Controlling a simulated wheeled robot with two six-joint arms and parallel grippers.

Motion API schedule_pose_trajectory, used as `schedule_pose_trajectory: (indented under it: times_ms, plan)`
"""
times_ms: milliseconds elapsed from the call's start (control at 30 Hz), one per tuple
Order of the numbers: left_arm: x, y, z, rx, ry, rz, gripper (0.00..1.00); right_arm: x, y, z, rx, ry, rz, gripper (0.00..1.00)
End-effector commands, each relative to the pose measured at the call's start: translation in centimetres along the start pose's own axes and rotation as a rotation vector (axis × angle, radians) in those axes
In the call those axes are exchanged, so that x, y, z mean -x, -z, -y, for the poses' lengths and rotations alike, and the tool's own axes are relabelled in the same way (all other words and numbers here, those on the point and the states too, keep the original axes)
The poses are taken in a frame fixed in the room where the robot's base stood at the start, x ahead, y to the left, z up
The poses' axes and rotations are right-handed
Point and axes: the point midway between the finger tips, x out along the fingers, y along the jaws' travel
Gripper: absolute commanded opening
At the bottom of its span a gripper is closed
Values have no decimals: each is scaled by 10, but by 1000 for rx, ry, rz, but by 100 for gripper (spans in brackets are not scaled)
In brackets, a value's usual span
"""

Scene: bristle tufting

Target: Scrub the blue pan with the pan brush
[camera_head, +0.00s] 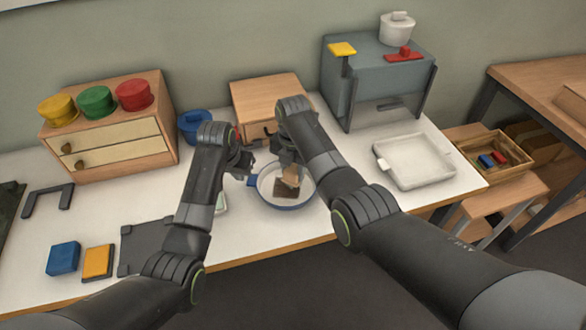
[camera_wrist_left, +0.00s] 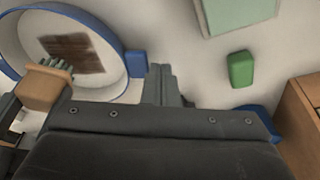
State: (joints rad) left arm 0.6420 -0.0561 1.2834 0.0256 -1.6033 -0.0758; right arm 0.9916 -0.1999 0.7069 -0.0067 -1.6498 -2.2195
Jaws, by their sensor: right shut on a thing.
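The blue pan (camera_head: 307,195) has a pale inside and a blue rim and sits on the table below my grippers. It also shows in the left wrist view (camera_wrist_left: 112,33). A brown patch (camera_head: 284,190) lies on its floor. My right gripper (camera_head: 290,164) is shut on the pan brush (camera_head: 292,177). The brush's wooden block and grey bristles show in the left wrist view (camera_wrist_left: 45,86), over the pan near the patch; bristle contact is unclear. My left gripper (camera_head: 243,171) is beside the pan's short blue handle (camera_wrist_left: 136,64), its fingers close together with nothing visible between them.
A white tray (camera_head: 440,181) lies to the right. A wooden box (camera_head: 268,92) and a blue pot (camera_head: 194,128) stand behind. A green block (camera_wrist_left: 240,69) lies near the pan. Blue (camera_head: 63,258) and yellow (camera_head: 97,262) blocks lie front left.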

Motion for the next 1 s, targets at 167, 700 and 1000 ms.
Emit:
schedule_pose_trajectory:
  times_ms: [167, 700, 1000]
  plan:
    - [-4, -1, 0, 0, 0, 0, 0, 0, 0, 0, 0, 0, 0, 16]
    - [-14, -5, 0, 0, 0, 0, 0, 0, 0, 0, 0, 0, 0, 16]
    - [-20, -7, 0, 0, 0, 2, 0, 0, 0, 0, 0, 0, 0, 16]
